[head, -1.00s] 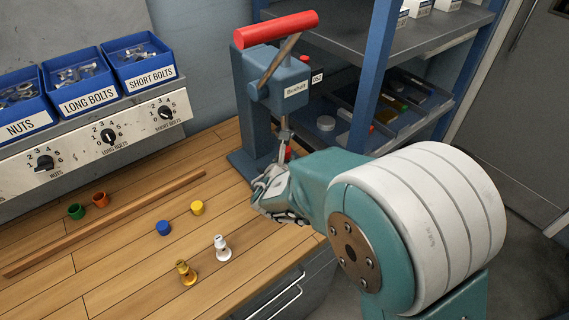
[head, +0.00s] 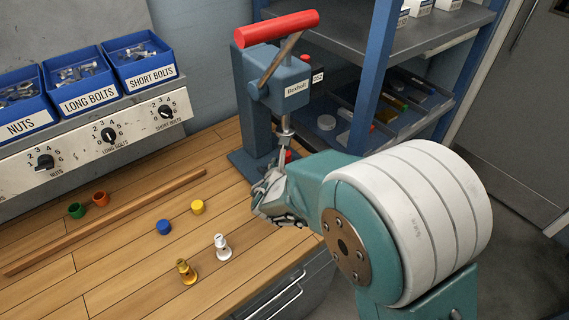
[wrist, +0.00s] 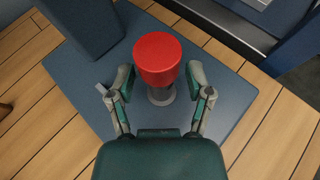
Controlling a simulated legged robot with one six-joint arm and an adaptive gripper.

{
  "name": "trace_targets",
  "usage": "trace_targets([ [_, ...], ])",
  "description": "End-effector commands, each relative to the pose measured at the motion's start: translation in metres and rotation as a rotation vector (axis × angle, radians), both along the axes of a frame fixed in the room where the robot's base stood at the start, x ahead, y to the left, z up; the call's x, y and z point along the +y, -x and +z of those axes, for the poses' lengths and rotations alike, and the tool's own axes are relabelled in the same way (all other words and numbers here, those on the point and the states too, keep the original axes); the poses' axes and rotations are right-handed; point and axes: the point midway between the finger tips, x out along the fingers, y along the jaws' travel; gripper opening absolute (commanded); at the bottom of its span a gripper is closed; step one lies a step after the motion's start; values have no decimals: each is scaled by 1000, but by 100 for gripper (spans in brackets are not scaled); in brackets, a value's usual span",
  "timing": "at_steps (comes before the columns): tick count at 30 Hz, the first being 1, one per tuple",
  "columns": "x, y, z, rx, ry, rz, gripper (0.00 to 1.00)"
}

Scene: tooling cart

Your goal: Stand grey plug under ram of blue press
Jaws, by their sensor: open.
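A grey plug (wrist: 160,96) stands upright on the blue press's base plate (wrist: 225,110), with a red cap (wrist: 158,58) on its top. In the head view only a bit of the red cap (head: 288,156) shows behind my gripper, just below the ram (head: 285,130) of the blue press (head: 279,85). My gripper (wrist: 158,72) is open, with one finger on each side of the capped plug and small gaps visible. In the head view my gripper (head: 272,196) is low at the base's front edge. The ram is not visible in the wrist view.
A white plug (head: 222,248) and a gold plug (head: 187,272) stand on the bench front. Blue (head: 164,227) and yellow (head: 197,207) caps lie near. Green (head: 76,210) and orange (head: 100,199) caps sit behind a wooden strip (head: 110,221). Shelving (head: 375,75) stands right of the press.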

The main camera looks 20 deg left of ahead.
Motion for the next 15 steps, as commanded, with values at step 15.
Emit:
trace_targets([
  [15,-25,87,38,-1,-1,3,66],
])
